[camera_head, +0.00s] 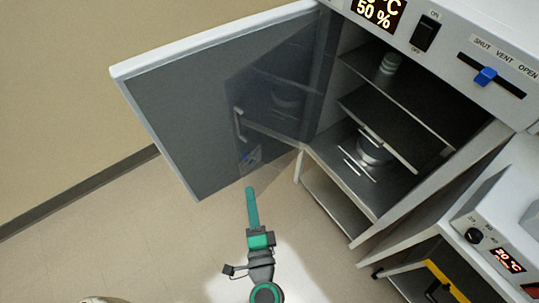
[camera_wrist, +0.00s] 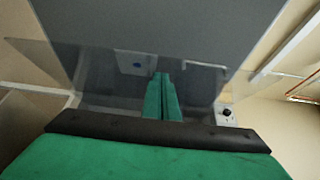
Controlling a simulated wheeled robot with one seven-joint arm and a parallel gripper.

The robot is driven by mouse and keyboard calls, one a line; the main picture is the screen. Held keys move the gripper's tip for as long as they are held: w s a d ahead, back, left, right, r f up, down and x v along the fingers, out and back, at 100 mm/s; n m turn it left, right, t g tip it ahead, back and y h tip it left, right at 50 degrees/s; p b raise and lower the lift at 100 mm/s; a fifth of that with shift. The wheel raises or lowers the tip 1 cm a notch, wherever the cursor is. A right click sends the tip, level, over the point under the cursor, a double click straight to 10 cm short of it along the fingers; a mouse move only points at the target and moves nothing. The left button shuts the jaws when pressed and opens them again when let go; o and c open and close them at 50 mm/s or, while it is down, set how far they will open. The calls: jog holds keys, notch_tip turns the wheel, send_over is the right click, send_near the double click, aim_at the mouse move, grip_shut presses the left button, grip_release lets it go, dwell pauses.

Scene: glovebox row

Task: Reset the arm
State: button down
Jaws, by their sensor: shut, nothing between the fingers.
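My gripper (camera_head: 251,192) is in the lower middle of the head view, with its green fingers pointing up the picture at the lower part of an open cabinet door. The fingers lie together with nothing between them. In the wrist view the shut green fingers (camera_wrist: 161,78) point at a grey, glossy panel (camera_wrist: 190,30). From these views I cannot tell whether the fingertips touch it.
The cabinet door (camera_head: 190,105) stands open to the left. The cabinet's shelves (camera_head: 395,110) hold a small greenish stack (camera_head: 390,63) and a round metal vessel (camera_head: 372,150). A control panel with a blue vent slider (camera_head: 486,76) is above. Another unit (camera_head: 490,240) stands lower right. Floor (camera_head: 110,240) is clear at left.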

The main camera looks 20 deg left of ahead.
jog(key=s+d+f+n+g+h, duration=0.2)
jog(key=s+d+f+n+h, duration=0.1)
jog(key=s+d+f+h, duration=0.5)
jog(key=s+d+r+n+t, duration=0.1)
jog(key=s+d+r+n, duration=0.4)
jog(key=s+d+n, duration=0.2)
jog(key=shift+s+r+n+t+h, duration=0.15)
jog(key=shift+s+n+t+h, duration=0.2)
jog(key=shift+s+n, duration=0.6)
jog(key=shift+w+d, duration=0.15)
jog(key=shift+w, duration=0.1)
